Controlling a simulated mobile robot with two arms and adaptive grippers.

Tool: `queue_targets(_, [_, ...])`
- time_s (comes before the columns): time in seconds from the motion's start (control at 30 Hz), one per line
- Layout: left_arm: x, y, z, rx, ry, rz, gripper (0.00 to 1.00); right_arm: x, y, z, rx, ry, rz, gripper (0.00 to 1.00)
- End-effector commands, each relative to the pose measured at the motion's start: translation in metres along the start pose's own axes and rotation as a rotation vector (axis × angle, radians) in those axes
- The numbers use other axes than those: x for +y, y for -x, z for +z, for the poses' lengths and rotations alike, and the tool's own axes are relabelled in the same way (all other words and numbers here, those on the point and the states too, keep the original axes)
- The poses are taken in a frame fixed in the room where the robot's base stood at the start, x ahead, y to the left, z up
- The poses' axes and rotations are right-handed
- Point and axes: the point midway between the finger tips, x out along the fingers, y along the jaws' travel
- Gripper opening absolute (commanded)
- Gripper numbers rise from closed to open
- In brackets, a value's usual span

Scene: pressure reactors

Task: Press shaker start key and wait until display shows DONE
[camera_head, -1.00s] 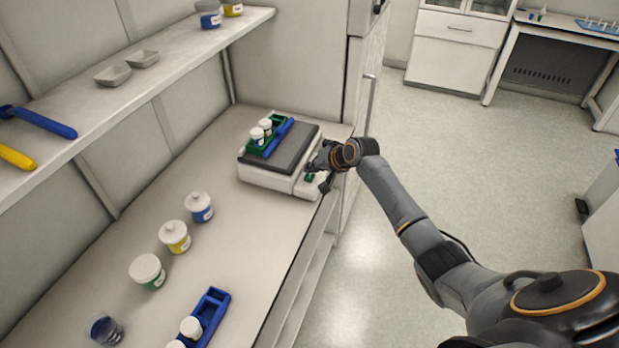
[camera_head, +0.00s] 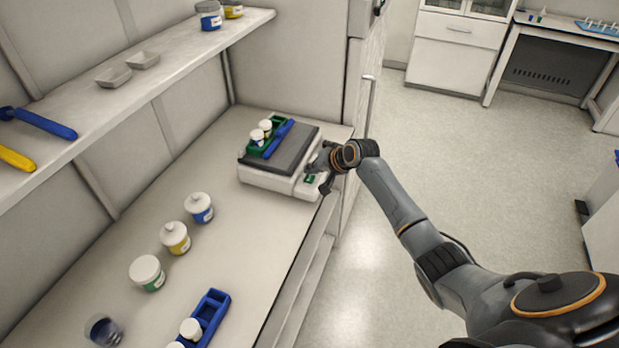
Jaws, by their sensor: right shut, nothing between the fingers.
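The shaker (camera_head: 268,179) is a white box with a dark grey top plate, at the far end of the bench. A green rack (camera_head: 257,150) with white-capped vials stands on it, beside a blue bar (camera_head: 279,139). A small green display (camera_head: 310,178) shows on its front right; its text is too small to read. My right gripper (camera_head: 318,172) is shut and empty at the shaker's front right corner, by the display. The start key is not discernible, and I cannot tell whether the fingers touch it. My left gripper is not in view.
White-lidded jars with blue (camera_head: 200,208), yellow (camera_head: 175,238) and green (camera_head: 147,273) labels stand along the bench. A blue rack (camera_head: 207,316) lies near the front. A shelf (camera_head: 115,90) runs above at left. Open floor (camera_head: 470,180) lies right.

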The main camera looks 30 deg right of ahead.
Motion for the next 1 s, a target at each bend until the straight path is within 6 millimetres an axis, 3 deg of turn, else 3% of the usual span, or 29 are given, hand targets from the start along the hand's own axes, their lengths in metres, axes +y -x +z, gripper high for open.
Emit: queue_targets(1.0, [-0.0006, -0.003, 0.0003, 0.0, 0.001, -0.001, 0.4, 0.0058, -0.0079, 0.0059, 0.0, 0.0, 0.0, 0.0])
